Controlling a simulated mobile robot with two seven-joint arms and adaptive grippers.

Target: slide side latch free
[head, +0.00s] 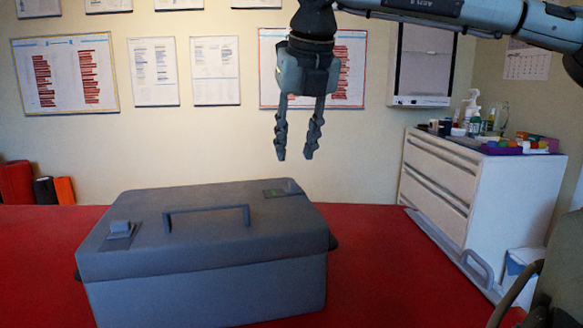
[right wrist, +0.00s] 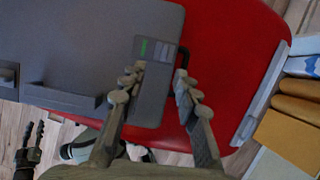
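A grey case (head: 210,285) with a closed lid stands on a red-topped table (head: 385,285). A raised handle (head: 207,211) spans its top, and a small block (head: 121,228) sits on the lid's left. A small panel with a green mark (head: 283,192) lies at the lid's far right; the right wrist view shows it too (right wrist: 155,50). A dark loop (right wrist: 181,70) sticks out beside it. My right gripper (head: 296,156) hangs above the lid's far right, fingers down, apart and empty. My left gripper (right wrist: 30,135) appears at the lower left of the right wrist view, fingers apart.
A white drawer cabinet (head: 440,180) with bottles and a purple tray (head: 515,149) stands at the right. Posters hang on the wall behind. The table right of the case is clear.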

